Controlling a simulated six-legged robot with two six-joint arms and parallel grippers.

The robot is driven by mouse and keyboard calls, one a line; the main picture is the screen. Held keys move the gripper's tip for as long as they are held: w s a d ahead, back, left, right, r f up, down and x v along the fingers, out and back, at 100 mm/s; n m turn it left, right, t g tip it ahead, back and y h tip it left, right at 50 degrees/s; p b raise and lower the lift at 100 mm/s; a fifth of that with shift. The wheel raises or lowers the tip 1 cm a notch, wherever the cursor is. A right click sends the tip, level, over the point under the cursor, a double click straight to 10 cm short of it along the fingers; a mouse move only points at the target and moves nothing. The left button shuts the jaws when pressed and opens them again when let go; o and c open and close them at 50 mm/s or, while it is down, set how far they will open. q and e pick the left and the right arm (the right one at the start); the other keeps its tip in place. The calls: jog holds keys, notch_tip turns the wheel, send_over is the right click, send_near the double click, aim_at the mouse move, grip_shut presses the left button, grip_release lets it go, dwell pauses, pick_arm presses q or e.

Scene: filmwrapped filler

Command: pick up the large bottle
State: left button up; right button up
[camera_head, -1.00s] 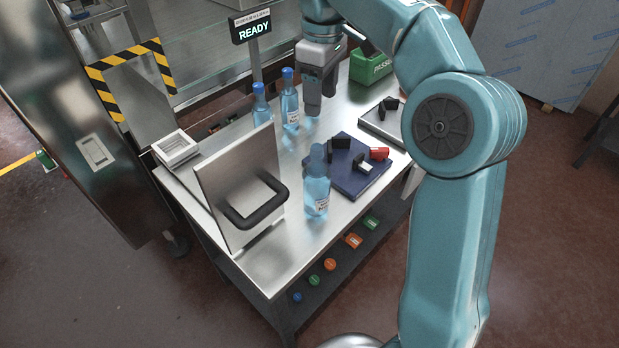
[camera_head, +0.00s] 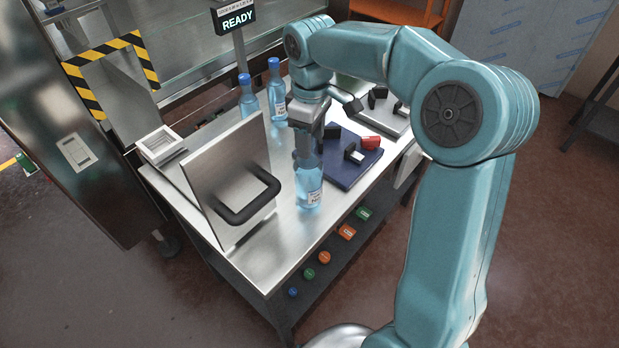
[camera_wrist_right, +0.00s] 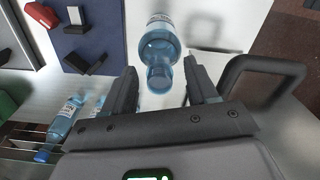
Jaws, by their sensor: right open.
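A clear blue bottle (camera_head: 309,187) with a white label stands upright near the front edge of the steel table. It also shows in the right wrist view (camera_wrist_right: 158,42), its neck pointing toward the camera. My right gripper (camera_head: 308,140) is directly above it and covers its top in the head view. In the wrist view its fingers (camera_wrist_right: 161,74) are apart, with the bottle's neck in the gap and space on each side. Two more blue bottles, one at left (camera_head: 247,98) and one beside it (camera_head: 276,92), stand farther back. My left gripper is out of view.
A metal plate with a black handle (camera_head: 247,203) stands upright just left of the front bottle. A dark blue board (camera_head: 350,170) with black and red clamps (camera_head: 370,142) lies to its right. A white tray (camera_head: 158,146) sits at the table's left corner.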

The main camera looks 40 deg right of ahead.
aim_at(308, 172)
jog(key=f, duration=0.1)
jog(key=w+f, duration=0.1)
jog(key=shift+f, duration=0.3)
jog(key=shift+s+r, duration=0.15)
jog(key=shift+s, duration=0.25)
jog(key=shift+c, duration=0.3)
jog(key=shift+w, duration=0.2)
grip_shut()
jog(key=shift+a, duration=0.1)
jog(key=shift+s, duration=0.1)
